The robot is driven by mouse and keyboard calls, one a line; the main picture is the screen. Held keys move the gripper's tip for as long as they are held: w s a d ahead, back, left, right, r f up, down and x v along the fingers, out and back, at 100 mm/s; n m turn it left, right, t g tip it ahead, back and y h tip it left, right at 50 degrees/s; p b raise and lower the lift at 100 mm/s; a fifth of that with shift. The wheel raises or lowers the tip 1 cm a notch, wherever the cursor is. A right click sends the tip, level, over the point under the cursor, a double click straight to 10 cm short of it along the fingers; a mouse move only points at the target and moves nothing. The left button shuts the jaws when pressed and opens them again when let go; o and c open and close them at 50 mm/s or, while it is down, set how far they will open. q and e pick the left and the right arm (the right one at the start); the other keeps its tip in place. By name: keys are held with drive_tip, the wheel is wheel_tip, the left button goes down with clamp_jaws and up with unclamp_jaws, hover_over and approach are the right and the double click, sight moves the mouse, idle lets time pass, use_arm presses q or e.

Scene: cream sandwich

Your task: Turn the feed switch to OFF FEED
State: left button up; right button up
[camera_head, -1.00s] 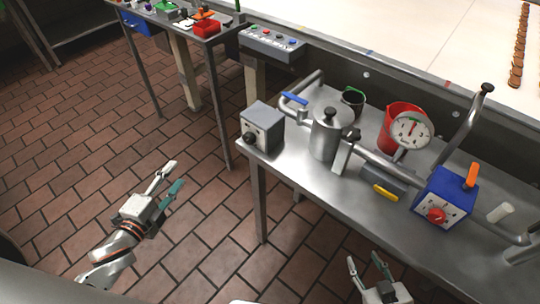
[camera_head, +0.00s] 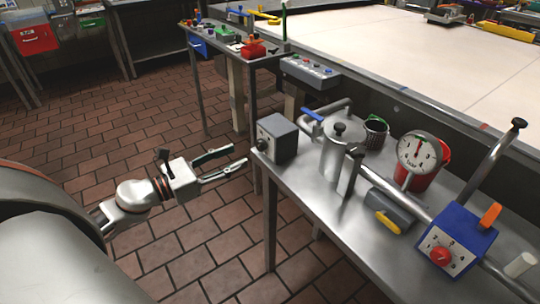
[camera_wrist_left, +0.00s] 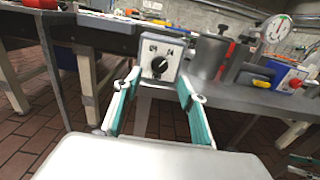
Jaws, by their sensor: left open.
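The feed switch is a grey box (camera_head: 277,138) with a pale front plate and a black knob (camera_head: 262,145), on the near left corner of the metal table (camera_head: 310,210). In the left wrist view, the black knob (camera_wrist_left: 159,64) is straight ahead, with small marks above it too small to read. My left gripper (camera_head: 238,160) is open and empty, left of the box and apart from it. In the left wrist view, its fingers (camera_wrist_left: 161,85) stand either side below the knob. Part of my right gripper (camera_wrist_left: 303,165) shows at that view's lower right edge; its jaws are unclear.
A metal pot (camera_head: 340,155), a dial gauge (camera_head: 418,152) and a blue box with a red knob (camera_head: 455,240) stand right of the switch. A button panel (camera_head: 310,70) is behind it. Open tiled floor (camera_head: 200,235) lies in front of the table.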

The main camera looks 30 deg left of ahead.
sight(258, 146)
use_arm(q)
drive_tip(key=x, duration=0.3)
drive_tip(key=p+x, duration=0.1)
drive_tip(key=x, duration=0.2)
drive_tip(key=shift+a+r, duration=0.1)
drive_tip(key=shift+r, duration=0.1)
drive_tip(key=shift+x, duration=0.95)
drive_tip(key=shift+f, duration=0.2)
drive_tip(key=shift+c, duration=0.3)
drive_tip(key=c, duration=1)
